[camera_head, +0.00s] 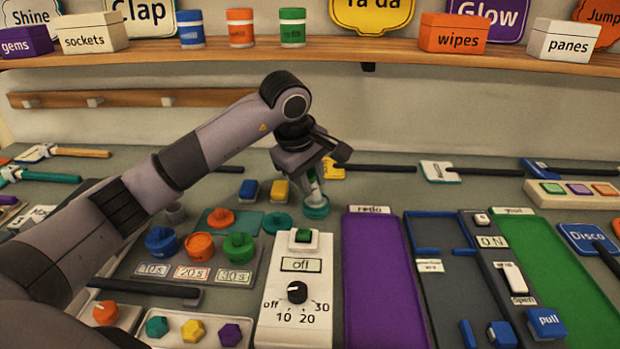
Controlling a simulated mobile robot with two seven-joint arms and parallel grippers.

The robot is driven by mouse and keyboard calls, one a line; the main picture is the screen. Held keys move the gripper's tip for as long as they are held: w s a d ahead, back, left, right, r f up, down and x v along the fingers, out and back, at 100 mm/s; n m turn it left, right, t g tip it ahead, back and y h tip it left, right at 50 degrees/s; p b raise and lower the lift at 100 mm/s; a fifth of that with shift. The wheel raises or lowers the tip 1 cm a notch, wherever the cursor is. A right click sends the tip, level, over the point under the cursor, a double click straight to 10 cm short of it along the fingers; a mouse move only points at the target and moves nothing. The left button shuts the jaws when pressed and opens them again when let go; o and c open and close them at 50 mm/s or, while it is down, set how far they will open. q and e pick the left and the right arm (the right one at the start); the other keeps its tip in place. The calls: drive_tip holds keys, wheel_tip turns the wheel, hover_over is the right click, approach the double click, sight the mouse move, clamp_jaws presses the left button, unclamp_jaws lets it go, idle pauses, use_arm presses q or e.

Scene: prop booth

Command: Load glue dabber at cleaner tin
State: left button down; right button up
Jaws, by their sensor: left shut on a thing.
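My left gripper (313,172) reaches in from the left over the middle of the bench, pointing down. It is shut on a slim pale dabber-like piece, mostly hidden by the fingers, with a bit of green showing between them. Right below is a small round teal tin (316,210); the held piece's lower end is at or in its top, and I cannot tell whether it touches. No label on this tin is readable. My right gripper is not in view.
A white box with a dial (297,291) stands in front of the tin. Blue (249,190) and yellow (279,190) blocks and a flat teal round piece (277,223) lie to the left. Blue, orange and green pots (239,246) stand nearer. A purple tray (383,285) lies to the right.

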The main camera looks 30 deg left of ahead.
use_arm(q)
drive_tip(key=shift+r+p, duration=2.6)
drive_tip(key=shift+r, duration=0.95)
drive_tip(key=shift+f, duration=0.1)
